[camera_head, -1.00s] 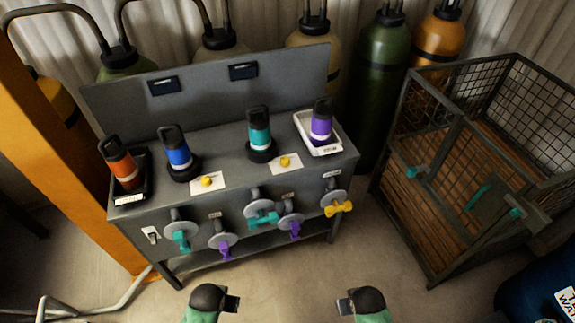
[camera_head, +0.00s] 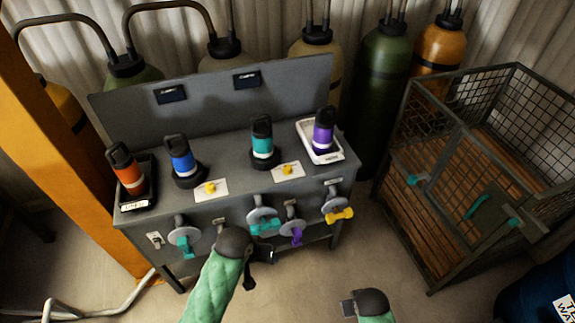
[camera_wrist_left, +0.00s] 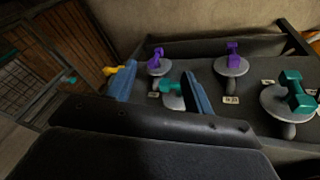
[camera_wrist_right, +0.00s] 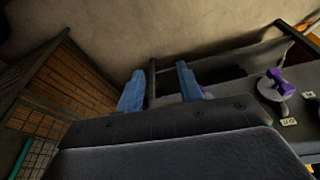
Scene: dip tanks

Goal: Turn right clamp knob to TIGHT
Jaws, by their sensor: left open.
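The grey station's front (camera_head: 205,232) carries a row of knobs on round discs. The rightmost is a yellow knob (camera_head: 340,215). Left of it are a purple knob (camera_head: 296,236), a middle teal knob (camera_head: 264,225) and a left teal knob (camera_head: 184,246). Another purple knob, hidden by my left arm, shows in the left wrist view (camera_wrist_left: 233,52). I cannot tell which is the right clamp knob. My left gripper (camera_head: 264,256) is open and empty before the panel; the middle teal knob shows between its fingers (camera_wrist_left: 170,86). My right gripper (camera_head: 348,305) is open and empty, lower right.
An orange bottle (camera_head: 126,172), blue bottle (camera_head: 181,158), teal bottle (camera_head: 262,140) and purple bottle (camera_head: 323,130) stand on the station top with two yellow buttons. A wire-mesh cage (camera_head: 440,205) stands at right, a blue drum (camera_head: 535,285) lower right. Floor between is clear.

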